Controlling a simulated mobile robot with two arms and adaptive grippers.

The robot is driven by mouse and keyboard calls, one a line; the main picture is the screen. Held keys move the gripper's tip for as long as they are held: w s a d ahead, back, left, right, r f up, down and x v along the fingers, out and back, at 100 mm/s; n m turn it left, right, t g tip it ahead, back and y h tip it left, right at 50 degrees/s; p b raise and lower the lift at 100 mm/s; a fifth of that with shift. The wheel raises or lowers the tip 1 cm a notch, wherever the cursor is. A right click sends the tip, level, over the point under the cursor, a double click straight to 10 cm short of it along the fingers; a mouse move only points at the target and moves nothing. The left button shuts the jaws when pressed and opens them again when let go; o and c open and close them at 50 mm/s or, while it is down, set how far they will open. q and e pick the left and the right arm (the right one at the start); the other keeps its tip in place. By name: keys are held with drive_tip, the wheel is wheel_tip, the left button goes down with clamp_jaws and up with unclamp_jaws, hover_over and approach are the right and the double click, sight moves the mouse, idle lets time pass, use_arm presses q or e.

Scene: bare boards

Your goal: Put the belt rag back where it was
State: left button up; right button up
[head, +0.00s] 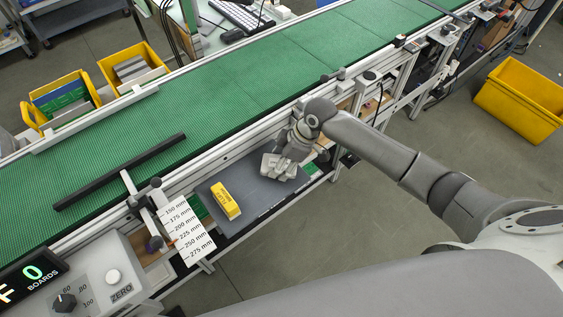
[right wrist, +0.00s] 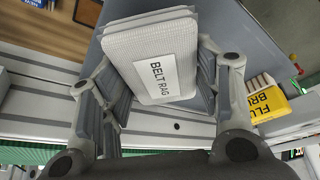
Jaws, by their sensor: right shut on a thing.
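The belt rag (head: 278,168) is a folded light-grey cloth pad. In the right wrist view the rag (right wrist: 157,50) shows a white label reading "BELT RAG". My right gripper (head: 284,157) is shut on it, with one finger at each side. The rag is over the right part of a dark grey tray (head: 245,213) beside the conveyor. I cannot tell whether it touches the tray. My left gripper is not in view.
A yellow flux brush box (head: 225,200) lies on the tray, left of the rag. A white millimetre scale (head: 190,232) is left of the tray. The green conveyor (head: 225,85) runs behind, with a black bar (head: 120,172) across it. A yellow bin (head: 520,100) stands at right.

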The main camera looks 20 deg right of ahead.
drive_tip(key=shift+f, duration=0.7)
drive_tip(key=shift+f, duration=0.15)
drive_tip(key=o, duration=0.9)
drive_tip(key=shift+r, duration=0.3)
drive_tip(key=b+v, duration=0.1)
drive_tip(key=v, duration=1)
drive_tip(key=shift+d+r, duration=0.25)
drive_tip(key=shift+r, duration=0.1)
drive_tip(key=shift+s+a+f, duration=0.1)
drive_tip(key=shift+s, duration=0.05)
